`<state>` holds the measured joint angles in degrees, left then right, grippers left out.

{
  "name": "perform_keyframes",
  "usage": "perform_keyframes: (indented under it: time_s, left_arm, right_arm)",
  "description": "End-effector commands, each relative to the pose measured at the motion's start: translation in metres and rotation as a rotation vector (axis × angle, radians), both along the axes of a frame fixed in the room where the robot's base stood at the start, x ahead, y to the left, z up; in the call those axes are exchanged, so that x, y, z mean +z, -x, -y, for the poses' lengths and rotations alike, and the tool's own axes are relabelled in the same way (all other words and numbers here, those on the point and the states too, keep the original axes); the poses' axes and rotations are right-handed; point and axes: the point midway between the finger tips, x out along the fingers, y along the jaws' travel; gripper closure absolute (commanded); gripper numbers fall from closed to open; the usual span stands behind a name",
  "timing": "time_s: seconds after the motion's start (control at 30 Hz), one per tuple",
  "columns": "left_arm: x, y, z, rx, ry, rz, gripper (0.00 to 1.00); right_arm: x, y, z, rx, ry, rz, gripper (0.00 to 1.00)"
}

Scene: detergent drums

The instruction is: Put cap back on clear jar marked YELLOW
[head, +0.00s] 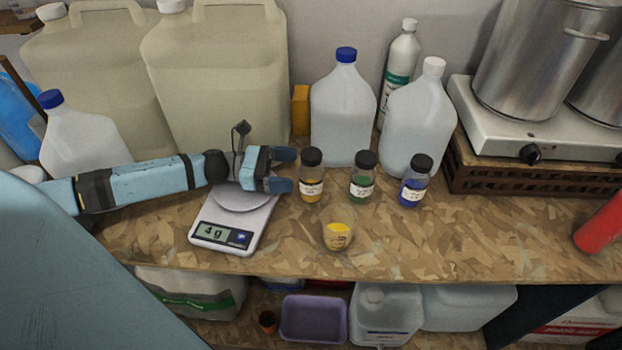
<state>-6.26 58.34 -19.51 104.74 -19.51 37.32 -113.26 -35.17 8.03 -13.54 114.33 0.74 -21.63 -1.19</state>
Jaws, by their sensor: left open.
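The clear jar with yellow contents (312,190) stands upright on the wooden bench and bears a white label too small to read. A black cap (312,156) sits on its top; whether it is tightened cannot be told. My left gripper (286,170) is open and empty, just left of this jar, with its blue-grey fingers pointing right towards it. Similar black-capped jars with green (362,188) and blue (412,193) contents stand to the right. My right gripper is not in view.
A digital scale (222,236) reading 4 g lies beneath my left gripper. A small cup of yellow powder (338,240) stands near the front edge. Large jugs (343,110) line the back. A hotplate (500,135) with steel pots is at right.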

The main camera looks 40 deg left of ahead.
Motion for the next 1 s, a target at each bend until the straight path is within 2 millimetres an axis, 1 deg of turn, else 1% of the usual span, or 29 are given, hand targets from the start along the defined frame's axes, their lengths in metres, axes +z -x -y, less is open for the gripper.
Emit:
perform_keyframes:
  time_s: [0.07,0.3,0.4,0.5,0.8,0.83,0.87,0.9,0.97,1.0]
  left_arm:
    - [0.002,-0.003,0.004,0.0,0.001,0.002,0.13]
    - [0.003,-0.02,0.031,0.0,0.003,0.002,0.13]
    - [0.002,-0.024,0.039,0.0,0.002,0.001,0.13]
    - [0.001,-0.026,0.042,0.0,0.0,0.001,0.13]
    - [0.0,-0.026,0.042,0.0,0.0,0.0,0.13]
    - [0.0,-0.026,0.042,0.0,0.0,0.0,0.16]
    - [0.0,-0.026,0.042,0.0,0.0,0.0,0.22]
    - [0.0,-0.026,0.042,0.0,0.0,0.0,0.32]
    - [0.0,-0.026,0.042,0.0,0.0,0.0,0.45]
    - [0.0,-0.026,0.042,0.0,0.0,0.0,0.55]
  right_arm:
    - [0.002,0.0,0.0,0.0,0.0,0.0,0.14]
    - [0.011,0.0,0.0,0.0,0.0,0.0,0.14]
    - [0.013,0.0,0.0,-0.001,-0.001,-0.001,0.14]
    - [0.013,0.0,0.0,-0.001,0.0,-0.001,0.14]
    - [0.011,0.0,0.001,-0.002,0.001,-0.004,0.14]
    - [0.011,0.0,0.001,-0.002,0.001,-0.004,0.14]
    - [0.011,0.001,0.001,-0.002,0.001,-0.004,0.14]
    - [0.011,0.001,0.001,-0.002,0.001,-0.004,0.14]
    - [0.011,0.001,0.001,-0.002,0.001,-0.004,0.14]
    - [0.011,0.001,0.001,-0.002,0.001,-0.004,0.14]
